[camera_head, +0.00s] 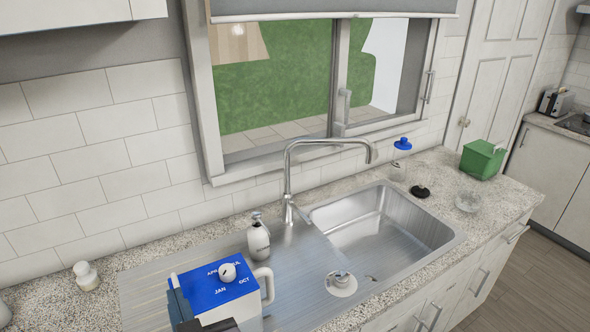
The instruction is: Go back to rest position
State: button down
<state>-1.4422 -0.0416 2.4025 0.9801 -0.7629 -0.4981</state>
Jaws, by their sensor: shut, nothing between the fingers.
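My gripper (180,302) shows only in part, as dark shapes at the bottom left edge of the view. It is shut and empty. It appears in front of the left side of a white pitcher (266,284) with a blue lid marked with months. The pitcher stands upright on the drainboard, its handle to the right. I cannot tell if the gripper touches it. The rest of my arm is out of view.
A steel sink (385,238) with a tall faucet (288,180) lies right of the drainboard. A soap dispenser (258,240) stands behind the pitcher. A blue-topped bottle (400,165), a clear bowl (468,201) and a green box (482,160) are on the far counter.

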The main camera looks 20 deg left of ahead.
jog(key=s+f+n+g+h, duration=0.1)
jog(key=s+f+n+g, duration=0.2)
jog(key=s+f+g, duration=0.7)
jog(key=s+d+f+n+g+h, duration=0.1)
jog(key=s+d+f+n+h, duration=0.1)
jog(key=s+d+f+h, duration=0.5)
jog(key=w+d+f+m+h, duration=0.1)
jog(key=w+d+m, duration=0.3)
jog(key=d, duration=0.8)
jog(key=w+d+f+m+h, duration=0.1)
jog(key=w+d+m, duration=0.3)
jog(key=w+d, duration=0.4)
jog(key=w+d+f+m+h, duration=0.1)
jog(key=w+d+m, duration=0.3)
jog(key=d, duration=1.2)
jog(key=w, duration=0.2)
jog(key=shift+w+d+f+m, duration=0.2)
jog(key=shift+w+d+m, duration=0.1)
jog(key=shift+w, duration=0.1)
